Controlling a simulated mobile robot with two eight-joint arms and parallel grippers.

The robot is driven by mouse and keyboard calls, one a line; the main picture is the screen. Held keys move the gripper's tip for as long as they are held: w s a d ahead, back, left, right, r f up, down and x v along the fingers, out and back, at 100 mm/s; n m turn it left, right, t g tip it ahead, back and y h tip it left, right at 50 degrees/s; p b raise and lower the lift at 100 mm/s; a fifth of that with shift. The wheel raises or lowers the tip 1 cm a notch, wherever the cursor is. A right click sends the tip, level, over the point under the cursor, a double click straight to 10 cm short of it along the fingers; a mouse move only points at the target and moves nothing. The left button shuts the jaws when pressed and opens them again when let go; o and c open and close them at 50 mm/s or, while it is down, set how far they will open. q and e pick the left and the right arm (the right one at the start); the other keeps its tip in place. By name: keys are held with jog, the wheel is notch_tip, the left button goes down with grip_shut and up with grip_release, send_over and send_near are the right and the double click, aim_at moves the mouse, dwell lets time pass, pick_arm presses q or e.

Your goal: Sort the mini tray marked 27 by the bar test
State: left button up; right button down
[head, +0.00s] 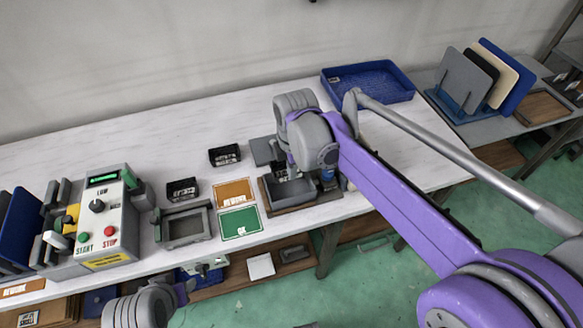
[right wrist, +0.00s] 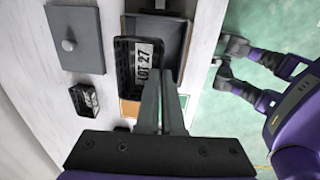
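The black mini tray (right wrist: 126,65) with the label LOT 27 shows in the right wrist view, above the edge of a grey open tub. My right gripper (right wrist: 160,78) has its fingers close together at the tray's near wall, and the tray looks held up in it. The grey tub (head: 291,193) sits on a brown board. An orange REWORK card (head: 236,193) and a green OK card (head: 240,222) lie left of it. My left gripper (head: 187,289) is low at the front edge, its fingers unclear.
Two other black mini trays (head: 224,155) (head: 181,189) stand on the white table. A grey frame fixture (head: 186,228) sits beside the control box (head: 105,220) with START and STOP buttons. A grey knobbed plate (right wrist: 75,40) lies behind the tub. A blue tray (head: 368,82) is at the back.

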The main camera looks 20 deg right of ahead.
jog(key=b, duration=0.4)
send_near(292, 185)
jog(key=shift+s+a+f, duration=0.35)
jog(key=shift+s+f, duration=0.4)
jog(key=shift+f, duration=0.1)
jog(key=shift+s+a+f, duration=0.3)
jog(key=shift+s+f, duration=0.45)
jog(key=shift+f, duration=0.05)
jog(key=c, duration=1)
grip_release()
jog(key=shift+r, duration=0.1)
notch_tip(292, 185, up, 8)
jog(key=p, duration=0.5)
jog(key=shift+p, duration=0.35)
jog(key=s+d+f+m+t, duration=0.1)
jog(key=s+m, duration=0.5)
jog(key=s+d+f+m+t+p, duration=0.1)
jog(key=s+d+m, duration=0.1)
jog(key=s+m, duration=0.4)
jog(key=s+d+f+m+t+p, duration=0.1)
jog(key=s+m+t, duration=0.1)
jog(key=s+m, duration=0.4)
jog(key=shift+s+d, duration=0.25)
jog(key=shift+d, duration=0.05)
